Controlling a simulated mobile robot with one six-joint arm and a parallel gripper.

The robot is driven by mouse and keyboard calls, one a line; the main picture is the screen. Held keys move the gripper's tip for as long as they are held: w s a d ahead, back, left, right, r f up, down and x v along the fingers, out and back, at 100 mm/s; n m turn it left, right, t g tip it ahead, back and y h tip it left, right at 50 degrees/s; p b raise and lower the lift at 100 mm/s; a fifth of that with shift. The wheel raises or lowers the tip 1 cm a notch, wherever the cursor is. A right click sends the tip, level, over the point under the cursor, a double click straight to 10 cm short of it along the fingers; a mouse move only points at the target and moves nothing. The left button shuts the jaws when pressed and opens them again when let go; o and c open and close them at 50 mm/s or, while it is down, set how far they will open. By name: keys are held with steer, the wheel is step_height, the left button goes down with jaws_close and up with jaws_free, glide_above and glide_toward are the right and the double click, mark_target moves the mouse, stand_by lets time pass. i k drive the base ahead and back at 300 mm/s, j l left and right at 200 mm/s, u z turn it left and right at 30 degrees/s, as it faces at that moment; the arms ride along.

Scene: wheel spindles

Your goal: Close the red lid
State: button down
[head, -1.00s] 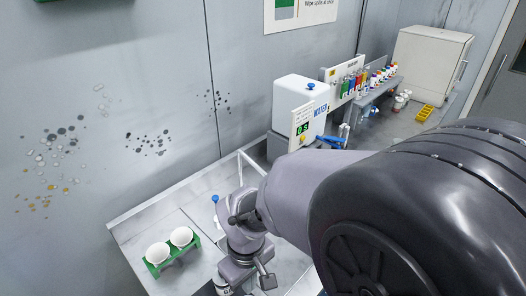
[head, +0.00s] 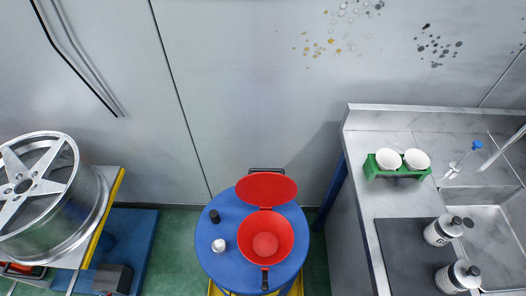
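The red lid (head: 267,188) stands open at the back of a red funnel (head: 264,238) set in the top of a blue drum (head: 214,258). The lid is a flat round plate hinged at the funnel's rear edge, and the funnel's mouth is uncovered. A black handle (head: 265,281) sticks out at the funnel's front. My gripper is not in the current head view, so whether it is open or shut does not show.
A steel counter (head: 352,218) with a sink stands to the right. It holds a green rack (head: 385,171) with white cups and two white bottles (head: 437,231). A wheel rim (head: 88,205) on a stand is at the left. The wall is close behind the drum.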

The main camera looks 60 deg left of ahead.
mark_target(267, 187)
steer(key=k+j+z, duration=0.35)
steer(key=k+j, duration=0.3)
steer(key=j, duration=0.35)
steer(key=k+j+z, duration=0.35)
steer(key=k+j, duration=0.4)
steer(key=j, duration=0.15)
steer(key=j+z, duration=0.1)
steer(key=j, duration=0.45)
steer(key=k+j+z, duration=0.1)
steer(key=j, duration=0.4)
steer(key=k+j+z, duration=0.15)
steer(key=j, duration=0.4)
steer(key=i, duration=0.05)
